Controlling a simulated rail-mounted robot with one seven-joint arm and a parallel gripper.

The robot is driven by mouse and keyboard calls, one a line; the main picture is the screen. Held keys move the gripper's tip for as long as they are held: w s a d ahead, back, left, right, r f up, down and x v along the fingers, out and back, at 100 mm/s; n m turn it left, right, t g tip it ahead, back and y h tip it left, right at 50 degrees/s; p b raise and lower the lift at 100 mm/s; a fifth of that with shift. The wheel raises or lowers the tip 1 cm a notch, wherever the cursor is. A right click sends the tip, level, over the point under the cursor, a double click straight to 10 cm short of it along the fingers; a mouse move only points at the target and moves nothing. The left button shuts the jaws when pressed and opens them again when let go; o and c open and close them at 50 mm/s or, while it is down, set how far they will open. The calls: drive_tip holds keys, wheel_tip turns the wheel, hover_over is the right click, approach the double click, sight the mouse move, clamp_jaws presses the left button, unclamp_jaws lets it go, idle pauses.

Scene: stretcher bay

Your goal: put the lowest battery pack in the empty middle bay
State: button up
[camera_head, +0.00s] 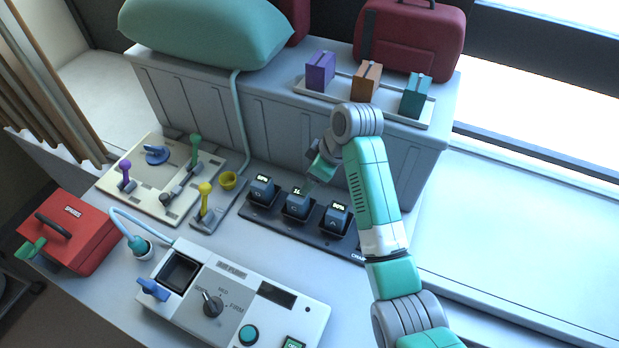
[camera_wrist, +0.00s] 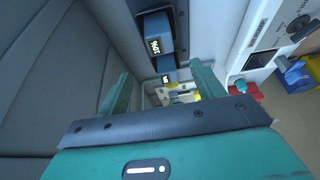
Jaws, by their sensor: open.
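The left pack (camera_head: 262,191) appears to read 60%. The middle bay shows a similar pack (camera_head: 296,206) with a small, unclear readout. The right pack (camera_head: 335,220) appears to read 90%. My gripper (camera_head: 315,177) hangs above the charger near its middle, partly covering that area. In the wrist view my gripper (camera_wrist: 162,76) is open and nothing shows held. Two packs show there, a larger one (camera_wrist: 158,38) and a smaller one (camera_wrist: 166,75); their percentages are hard to read.
The grey cabinet (camera_head: 210,105) rises behind the charger, with purple, orange and teal boxes on a tray (camera_head: 440,116). A control unit (camera_head: 255,284) lies in front.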

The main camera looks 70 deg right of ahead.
idle(0.3)
drive_tip(key=w+a+r+t+h, duration=0.3)
drive_tip(key=w+a+r+t, duration=0.2)
drive_tip(key=w+a+r, duration=0.75)
drive_tip(key=w+a+r+t, duration=0.3)
drive_tip(key=w+a+r, duration=0.1)
drive_tip(key=a+r, duration=0.3)
drive_tip(key=w+a+r+t, duration=0.2)
drive_tip(key=w+a+r, duration=0.2)
drive_tip(key=a+r, duration=0.25)
drive_tip(key=s+a+r+t+y, duration=0.1)
drive_tip(key=s+a+r+t, duration=0.4)
drive_tip(key=a+r, duration=0.5)
drive_tip(key=s+a+r+t+y, duration=0.2)
drive_tip(key=s+a+r+t, duration=0.3)
drive_tip(key=s+a+r, duration=0.4)
drive_tip(key=a+r, duration=0.2)
drive_tip(key=a, duration=0.1)
drive_tip(key=shift+s+n, duration=0.15)
drive_tip(key=shift+n, duration=0.15)
